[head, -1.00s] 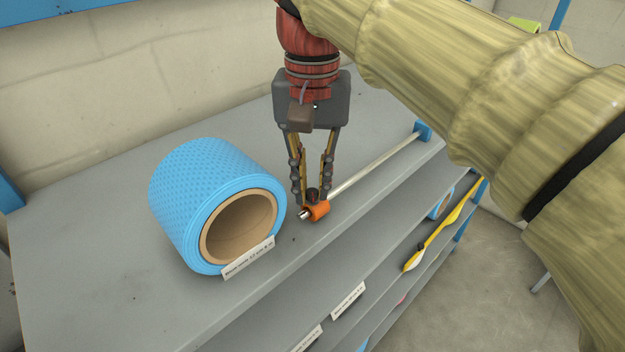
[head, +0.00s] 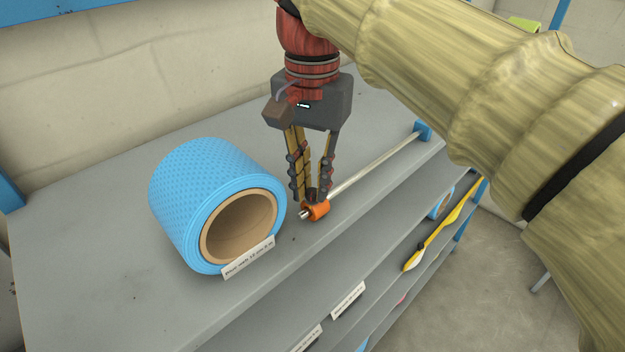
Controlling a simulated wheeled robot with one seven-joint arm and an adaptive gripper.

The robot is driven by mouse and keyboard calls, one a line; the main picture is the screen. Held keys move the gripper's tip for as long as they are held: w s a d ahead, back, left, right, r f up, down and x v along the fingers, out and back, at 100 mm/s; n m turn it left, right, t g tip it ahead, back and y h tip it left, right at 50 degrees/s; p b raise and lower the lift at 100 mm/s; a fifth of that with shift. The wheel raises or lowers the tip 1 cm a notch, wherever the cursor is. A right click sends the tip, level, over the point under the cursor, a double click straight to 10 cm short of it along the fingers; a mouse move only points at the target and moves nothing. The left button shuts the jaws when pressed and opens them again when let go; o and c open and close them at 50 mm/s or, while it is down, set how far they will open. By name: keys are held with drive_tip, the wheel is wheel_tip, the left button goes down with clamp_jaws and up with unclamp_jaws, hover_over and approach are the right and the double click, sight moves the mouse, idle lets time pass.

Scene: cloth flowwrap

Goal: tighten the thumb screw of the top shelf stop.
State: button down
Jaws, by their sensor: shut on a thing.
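The top shelf stop is an orange collar (head: 318,211) on a pale metal rod (head: 372,168) along the front of the top shelf. The collar sits near the rod's near end. A small dark thumb screw (head: 312,194) stands on top of the collar, mostly hidden between the fingertips. My gripper (head: 310,196) points down over the collar and is shut on the thumb screw. I cannot tell from the picture how tight the screw is.
A large blue textured roll (head: 205,190) with a cardboard core lies on the top shelf (head: 110,290), close left of the collar. Lower shelves carry labels, and a yellow strip (head: 445,228) shows at the right. The shelf behind the gripper is clear.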

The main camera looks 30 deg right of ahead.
sight(312, 191)
drive_tip(key=shift+r, duration=0.1)
drive_tip(key=c, duration=1.8)
unclamp_jaws()
drive_tip(key=shift+o, duration=0.3)
wheel_tip(312, 191, up, 12)
